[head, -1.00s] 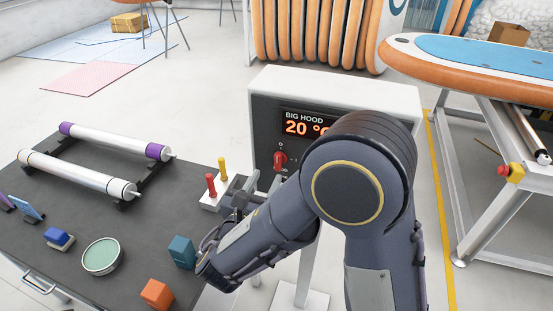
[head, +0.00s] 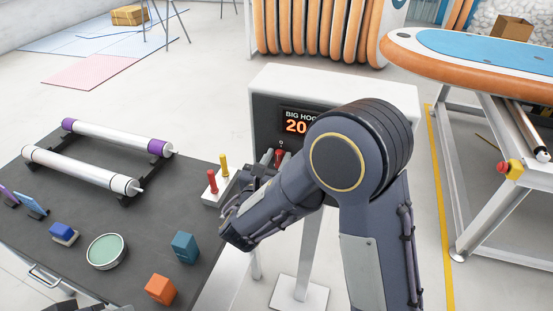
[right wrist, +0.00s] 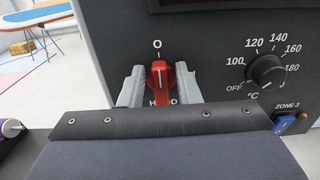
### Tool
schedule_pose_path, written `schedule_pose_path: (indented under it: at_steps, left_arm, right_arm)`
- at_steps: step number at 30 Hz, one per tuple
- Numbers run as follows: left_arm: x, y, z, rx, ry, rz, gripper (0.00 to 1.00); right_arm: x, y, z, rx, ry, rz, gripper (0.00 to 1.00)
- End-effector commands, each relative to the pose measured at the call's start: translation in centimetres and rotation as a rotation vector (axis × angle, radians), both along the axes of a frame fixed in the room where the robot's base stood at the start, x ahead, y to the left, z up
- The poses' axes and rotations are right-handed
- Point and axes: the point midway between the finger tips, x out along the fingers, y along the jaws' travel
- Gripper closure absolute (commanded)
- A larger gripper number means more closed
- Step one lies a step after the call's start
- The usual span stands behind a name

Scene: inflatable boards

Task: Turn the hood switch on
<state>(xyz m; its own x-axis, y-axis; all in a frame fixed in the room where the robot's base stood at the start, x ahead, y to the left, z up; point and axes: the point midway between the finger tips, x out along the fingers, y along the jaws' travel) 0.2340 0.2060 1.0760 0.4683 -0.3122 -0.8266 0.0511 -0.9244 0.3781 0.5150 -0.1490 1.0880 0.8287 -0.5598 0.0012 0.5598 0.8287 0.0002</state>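The hood control box (head: 330,88) is a white and dark cabinet with a lit display reading BIG HOOD. Its red hood switch (head: 280,157) also shows in the right wrist view (right wrist: 160,76). The knob stands upright, its white mark vertical, with O above and a partly hidden HOOD label below. My right gripper (right wrist: 160,84) is open, with one finger on each side of the red knob and narrow gaps visible. In the head view my right gripper (head: 268,162) is partly hidden by my arm. My left gripper is not clearly seen; only dark slivers show at the bottom left edge.
A temperature dial (right wrist: 266,71) and a blue Zone 3 switch (right wrist: 290,123) sit right of the knob. A dark table (head: 130,215) with rollers and small blocks stands at left. Red and yellow levers (head: 218,180) are close to my right gripper.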

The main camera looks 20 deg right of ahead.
Motion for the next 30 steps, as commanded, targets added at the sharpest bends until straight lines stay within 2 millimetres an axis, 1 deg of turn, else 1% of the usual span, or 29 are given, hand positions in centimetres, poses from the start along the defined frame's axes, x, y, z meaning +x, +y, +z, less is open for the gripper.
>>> schedule_pose_path:
  at_steps: [8, 14, 20, 30]
  left_arm:
    - [0.0, 0.0, -0.5, 0.0, 0.0, 0.0, 0.64]
    - [0.0, 0.0, -2.3, 0.0, 0.0, 0.0, 0.64]
    - [0.0, 0.0, -5.3, 0.0, 0.0, 0.0, 0.64]
    - [0.0, 0.0, -11.5, 0.0, 0.0, 0.0, 0.64]
  right_arm:
    - [0.0, 0.0, -0.1, 0.016, -0.011, -0.001, 0.93]
    - [-0.1, -0.1, -0.5, 0.082, -0.055, -0.001, 0.93]
    - [-0.2, -0.3, -0.8, 0.206, -0.139, 0.0, 0.93]
    - [-0.4, -0.6, -1.2, 0.475, -0.319, 0.002, 0.93]
